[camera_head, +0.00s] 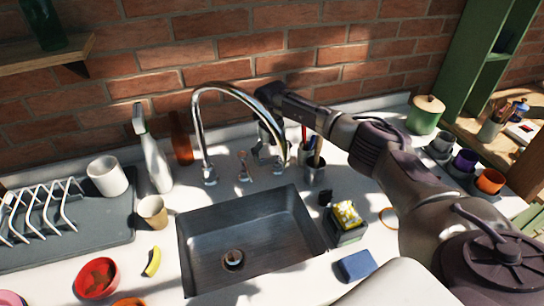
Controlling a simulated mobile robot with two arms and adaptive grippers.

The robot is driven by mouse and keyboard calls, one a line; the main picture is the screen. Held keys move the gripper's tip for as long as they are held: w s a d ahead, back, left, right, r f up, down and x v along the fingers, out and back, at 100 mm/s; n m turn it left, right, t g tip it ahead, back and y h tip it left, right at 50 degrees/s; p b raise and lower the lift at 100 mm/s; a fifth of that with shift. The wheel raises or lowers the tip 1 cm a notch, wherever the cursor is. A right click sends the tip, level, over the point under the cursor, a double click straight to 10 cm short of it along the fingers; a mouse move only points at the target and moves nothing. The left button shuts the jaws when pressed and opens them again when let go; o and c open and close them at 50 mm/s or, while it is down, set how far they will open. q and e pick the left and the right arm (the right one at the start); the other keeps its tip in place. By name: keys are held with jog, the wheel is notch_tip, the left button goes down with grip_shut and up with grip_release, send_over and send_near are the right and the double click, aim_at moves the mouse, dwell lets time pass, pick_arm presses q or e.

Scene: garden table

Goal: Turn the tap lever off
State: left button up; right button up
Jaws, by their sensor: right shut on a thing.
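The chrome tap (197,125) has a tall curved spout that rises behind the sink (194,260) and bends over to the right. A small tap fitting (243,168) stands on the counter right of the spout's base. My right gripper (268,155) reaches in from the right, behind the spout's end, and points down at the right side of the tap. It is shut on the tap lever, which its fingers mostly hide. No running water can be made out. My left gripper is not in view.
Close right of my gripper stands a utensil cup (315,174). A spray bottle (155,165) and brown bottle (181,140) stand left of the tap. A sponge holder (346,228) and blue sponge (357,265) lie right of the sink. The brick wall (240,50) is close behind.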

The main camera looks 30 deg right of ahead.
aim_at(272, 157)
jog(key=shift+w+r, duration=0.1)
jog(key=o, duration=0.9)
notch_tip(272, 157, up, 12)
dwell(0.6)
